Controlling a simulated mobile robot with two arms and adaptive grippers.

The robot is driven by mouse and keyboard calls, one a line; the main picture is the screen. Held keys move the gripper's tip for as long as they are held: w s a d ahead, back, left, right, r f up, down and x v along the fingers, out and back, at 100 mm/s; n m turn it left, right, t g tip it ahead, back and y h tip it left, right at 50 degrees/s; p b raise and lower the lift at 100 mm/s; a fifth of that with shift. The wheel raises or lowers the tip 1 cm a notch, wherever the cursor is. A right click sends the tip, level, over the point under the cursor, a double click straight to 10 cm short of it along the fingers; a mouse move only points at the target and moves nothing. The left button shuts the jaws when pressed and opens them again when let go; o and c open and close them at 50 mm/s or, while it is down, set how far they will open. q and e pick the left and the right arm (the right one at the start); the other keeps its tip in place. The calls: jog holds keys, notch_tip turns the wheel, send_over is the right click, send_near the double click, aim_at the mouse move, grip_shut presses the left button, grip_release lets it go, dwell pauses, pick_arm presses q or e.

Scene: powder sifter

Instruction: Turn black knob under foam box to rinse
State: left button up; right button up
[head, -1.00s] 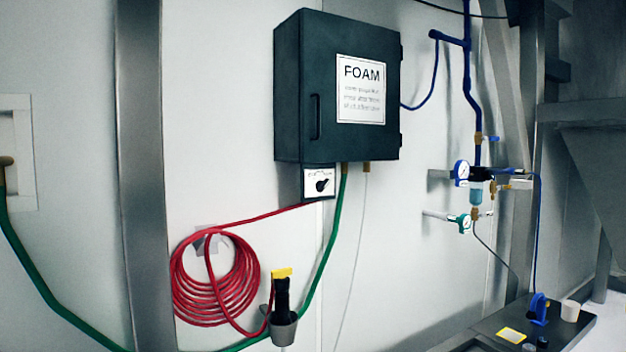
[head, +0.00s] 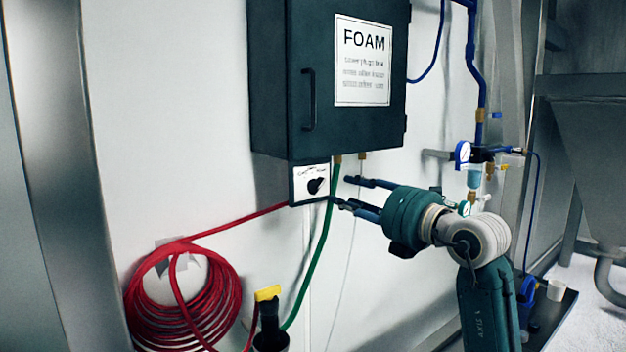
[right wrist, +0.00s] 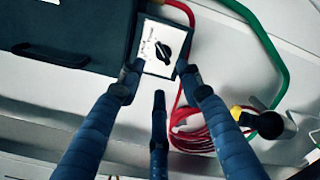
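The black knob (head: 316,186) sits on a small white-faced panel (head: 310,173) under the dark foam box (head: 275,90). My right gripper (head: 340,190) reaches in from the right, its fingers spread and its tips just right of the panel. In the right wrist view the knob (right wrist: 163,52) shows between the open fingertips (right wrist: 157,75), beyond them and apart from them. The knob's pointer is slanted. The lettering on the panel is too small to read. My left gripper is in no frame.
A red hose coil (head: 185,300) hangs on the wall at lower left. A black nozzle with a yellow top (head: 268,293) stands in a holder below. Blue pipes and gauges (head: 463,152) are at right.

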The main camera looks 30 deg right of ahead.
aim_at(318, 186)
jog(key=w+p, duration=0.1)
jog(key=w, duration=0.1)
jog(key=w+p, duration=0.1)
jog(key=w, duration=0.2)
jog(key=w+a+p, duration=0.1)
jog(key=w, duration=0.2)
jog(key=shift+w+p, duration=0.5)
jog(key=shift+w, duration=0.35)
jog(key=shift+w+f, duration=0.1)
jog(key=shift+f, duration=0.05)
pick_arm(q)
jog(key=s+r, duration=0.1)
jog(key=r, duration=0.1)
jog(key=s+r, duration=0.2)
jog(key=shift+r, duration=0.1)
pick_arm(e)
grip_shut()
